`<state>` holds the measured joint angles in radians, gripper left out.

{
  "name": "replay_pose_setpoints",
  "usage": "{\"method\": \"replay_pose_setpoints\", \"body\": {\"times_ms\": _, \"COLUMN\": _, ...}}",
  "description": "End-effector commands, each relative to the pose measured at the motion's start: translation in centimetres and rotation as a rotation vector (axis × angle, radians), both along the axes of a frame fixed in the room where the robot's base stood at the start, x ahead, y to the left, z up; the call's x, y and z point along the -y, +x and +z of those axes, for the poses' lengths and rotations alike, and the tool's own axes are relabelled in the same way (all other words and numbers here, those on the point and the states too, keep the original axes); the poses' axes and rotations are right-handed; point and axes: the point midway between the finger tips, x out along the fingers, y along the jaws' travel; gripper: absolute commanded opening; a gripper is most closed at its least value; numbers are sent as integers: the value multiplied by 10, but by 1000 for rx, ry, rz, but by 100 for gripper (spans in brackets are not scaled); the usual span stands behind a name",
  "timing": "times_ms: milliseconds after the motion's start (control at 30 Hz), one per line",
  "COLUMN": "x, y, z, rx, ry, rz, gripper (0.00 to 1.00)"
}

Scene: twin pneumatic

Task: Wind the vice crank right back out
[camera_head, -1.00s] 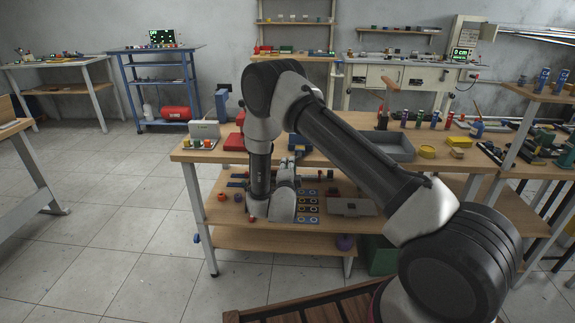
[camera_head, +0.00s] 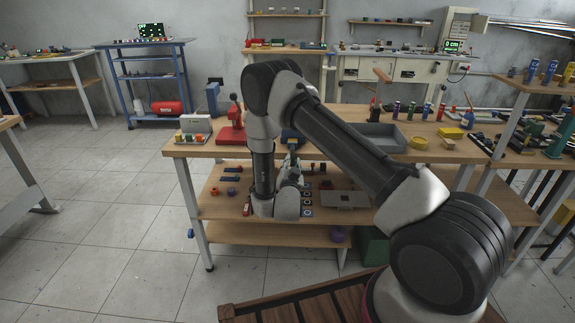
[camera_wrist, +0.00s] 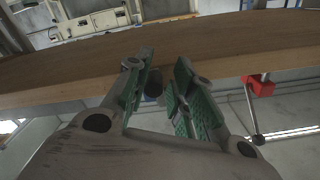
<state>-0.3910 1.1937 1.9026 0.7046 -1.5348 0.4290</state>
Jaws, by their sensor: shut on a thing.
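My gripper (camera_wrist: 158,82) has its two green-padded fingers close together around a small dark thing (camera_wrist: 152,88), which looks like the handle of the vice crank. It lies just below the front edge of the wooden bench (camera_wrist: 60,80). Most of the crank is hidden by the fingers.
A red press (camera_head: 231,130) and a panel with coloured buttons (camera_head: 195,126) stand left of my arm. A grey tray (camera_head: 380,138) and yellow containers (camera_head: 450,133) stand to the right. A red block with a metal rod (camera_wrist: 260,85) hangs at the bench edge. The left floor is clear.

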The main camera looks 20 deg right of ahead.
Motion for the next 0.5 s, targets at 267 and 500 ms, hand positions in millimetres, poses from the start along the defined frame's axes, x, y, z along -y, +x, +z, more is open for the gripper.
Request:
{"method": "replay_pose_setpoints", "body": {"times_ms": 267, "x": 16, "y": -6, "z": -1, "rx": -88, "ry": -249, "rz": -9, "gripper": 0}}
{"method": "replay_pose_setpoints", "body": {"times_ms": 500, "x": 24, "y": -9, "z": 3, "rx": -158, "ry": -465, "rz": -9, "gripper": 0}}
